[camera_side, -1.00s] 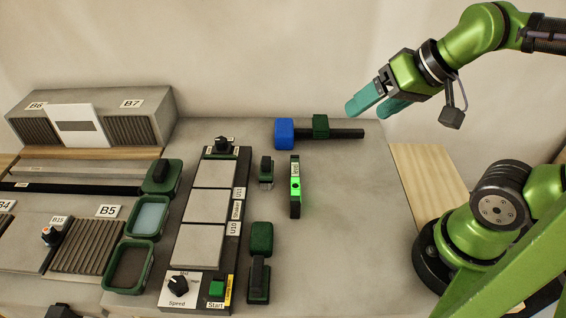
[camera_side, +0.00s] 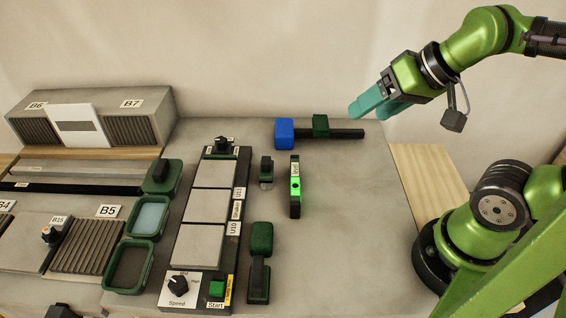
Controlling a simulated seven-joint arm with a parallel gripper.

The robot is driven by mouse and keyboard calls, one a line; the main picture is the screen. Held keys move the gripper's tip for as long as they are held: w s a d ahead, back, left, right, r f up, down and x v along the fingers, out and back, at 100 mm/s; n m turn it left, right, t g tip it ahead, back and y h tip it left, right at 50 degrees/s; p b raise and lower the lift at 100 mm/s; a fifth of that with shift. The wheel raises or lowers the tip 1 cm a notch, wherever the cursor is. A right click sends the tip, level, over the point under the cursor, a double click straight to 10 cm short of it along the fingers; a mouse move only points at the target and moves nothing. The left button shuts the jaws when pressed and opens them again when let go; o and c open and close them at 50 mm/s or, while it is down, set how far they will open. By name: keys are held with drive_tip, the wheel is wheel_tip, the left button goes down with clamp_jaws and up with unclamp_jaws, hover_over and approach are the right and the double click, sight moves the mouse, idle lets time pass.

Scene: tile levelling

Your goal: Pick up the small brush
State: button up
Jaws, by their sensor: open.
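A small dark green tool with a pale lower end (camera_side: 266,170), which looks like the small brush, lies on the grey bench between the tile strip and the level. A larger tool with a green pad and dark handle (camera_side: 260,262) lies nearer the front; I cannot tell if it is also a brush. My gripper (camera_side: 366,107) has teal fingers and is open and empty. It hangs in the air at the upper right, well away from both tools. One finger partly hides the other.
A green level (camera_side: 295,187) is close to the right of the small tool. The tile strip (camera_side: 197,245) with its controls is to the left. The bench's right part is clear.

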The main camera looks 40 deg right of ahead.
drive_tip(key=m+g+h, duration=0.2)
drive_tip(key=m+g, duration=0.3)
drive_tip(key=g, duration=0.2)
hover_over(266, 160)
wheel_tip(266, 160, down, 6)
drive_tip(key=f, duration=1.1)
drive_tip(key=shift+s+a+f, duration=0.1)
drive_tip(key=shift+a, duration=0.3)
drive_tip(key=shift+d+f, duration=0.2)
drive_tip(key=shift+f, duration=1.15)
drive_tip(key=shift+d+f, duration=0.15)
drive_tip(key=shift+f, duration=1.2)
drive_tip(key=shift+c, duration=0.3)
